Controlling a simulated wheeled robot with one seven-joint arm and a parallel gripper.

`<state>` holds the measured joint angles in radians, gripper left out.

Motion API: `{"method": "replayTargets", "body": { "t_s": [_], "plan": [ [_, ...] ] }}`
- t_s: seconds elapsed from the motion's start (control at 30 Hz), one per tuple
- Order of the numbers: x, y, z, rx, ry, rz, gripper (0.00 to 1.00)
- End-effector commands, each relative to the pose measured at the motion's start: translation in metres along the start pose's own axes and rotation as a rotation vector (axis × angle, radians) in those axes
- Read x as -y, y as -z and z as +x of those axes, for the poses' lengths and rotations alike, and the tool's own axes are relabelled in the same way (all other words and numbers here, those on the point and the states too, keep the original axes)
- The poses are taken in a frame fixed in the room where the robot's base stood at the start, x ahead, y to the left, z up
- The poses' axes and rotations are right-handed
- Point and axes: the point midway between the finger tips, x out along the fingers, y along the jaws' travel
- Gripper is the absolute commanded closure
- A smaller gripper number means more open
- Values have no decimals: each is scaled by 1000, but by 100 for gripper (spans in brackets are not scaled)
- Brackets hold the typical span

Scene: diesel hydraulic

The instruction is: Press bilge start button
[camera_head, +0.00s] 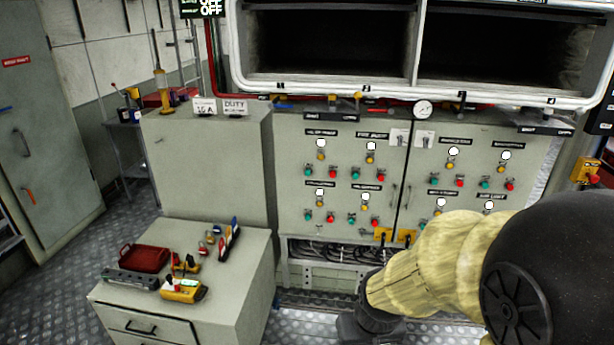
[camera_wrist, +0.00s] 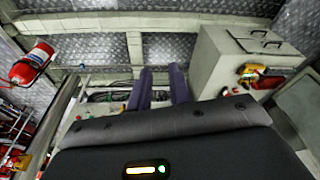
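The grey control panel (camera_head: 340,180) stands across the middle of the head view. It carries several groups, each with a white lamp, a yellow switch, a green button and a red button, such as the green button (camera_head: 306,170) and red button (camera_head: 333,174) at upper left. The labels are too small to read, so I cannot tell which group is the bilge one. My gripper (camera_wrist: 161,78) shows two purple fingers standing apart in the wrist view, with nothing between them. In the head view my arm hangs low at right, in front of the panel's lower right part.
A low drawer cabinet (camera_head: 235,285) with a red tray (camera_head: 144,258) and a yellow device (camera_head: 183,290) stands at front left. A plain grey cabinet (camera_head: 210,160) adjoins the panel. A white-framed open housing (camera_head: 425,85) overhangs it. Open floor (camera_head: 75,290) lies left.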

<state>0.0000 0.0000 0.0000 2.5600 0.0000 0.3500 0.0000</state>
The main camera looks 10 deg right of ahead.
Motion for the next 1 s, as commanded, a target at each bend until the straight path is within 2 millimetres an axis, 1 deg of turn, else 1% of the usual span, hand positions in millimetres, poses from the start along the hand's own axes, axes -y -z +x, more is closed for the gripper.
{"method": "replayTargets", "body": {
  "t_s": [0.03, 0.07, 0.1, 1.0],
  "plan": [
    [0, 0, 0, 0, 0, 0, 91],
    [0, 0, 0, 0, 0, 0, 97],
    [0, 0, 0, 0, 0, 0, 100],
    [0, 0, 0, 0, 0, 0, 100]
  ]
}}
